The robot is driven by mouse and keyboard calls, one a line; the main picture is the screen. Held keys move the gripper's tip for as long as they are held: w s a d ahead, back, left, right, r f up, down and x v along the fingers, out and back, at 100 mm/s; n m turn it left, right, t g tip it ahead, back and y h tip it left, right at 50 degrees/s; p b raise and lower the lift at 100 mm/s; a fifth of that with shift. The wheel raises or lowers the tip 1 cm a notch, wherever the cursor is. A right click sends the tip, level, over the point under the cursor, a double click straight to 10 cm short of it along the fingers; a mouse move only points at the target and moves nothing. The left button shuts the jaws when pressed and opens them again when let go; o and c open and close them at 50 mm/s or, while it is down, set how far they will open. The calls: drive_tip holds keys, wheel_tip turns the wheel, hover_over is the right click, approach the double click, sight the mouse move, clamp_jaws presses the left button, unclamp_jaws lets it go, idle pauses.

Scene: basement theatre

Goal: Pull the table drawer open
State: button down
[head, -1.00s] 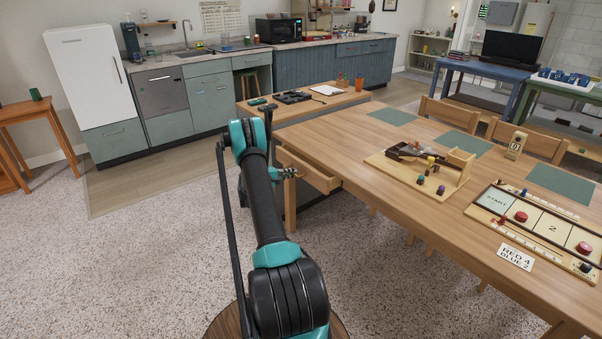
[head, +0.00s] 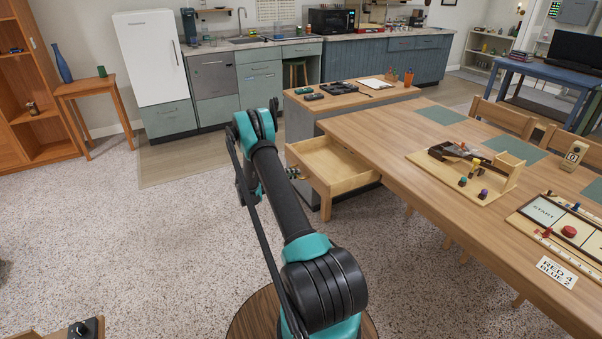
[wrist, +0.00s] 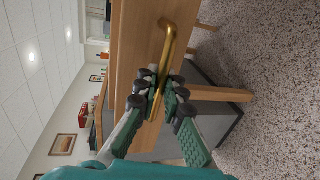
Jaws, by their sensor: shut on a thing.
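The table drawer (head: 349,183) stands well out from the left end of the wooden table (head: 404,149) in the head view, and its empty, pale inside shows. My gripper (head: 294,173) is at the drawer front, partly hidden behind my arm. In the wrist view, the wooden drawer front (wrist: 133,42) carries a brass bar handle (wrist: 169,41). My gripper (wrist: 160,88) is shut on the lower part of this handle in that view, with the fingers around the bar.
A grey cabinet with a wooden top (head: 342,97) stands behind the drawer. A wooden game (head: 466,170) and a board (head: 565,225) lie on the table. Speckled floor (head: 180,220) is clear to the left.

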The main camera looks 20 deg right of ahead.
drive_tip(key=shift+a, duration=0.25)
drive_tip(key=c, duration=1.6)
unclamp_jaws()
drive_tip(key=v, duration=1.2)
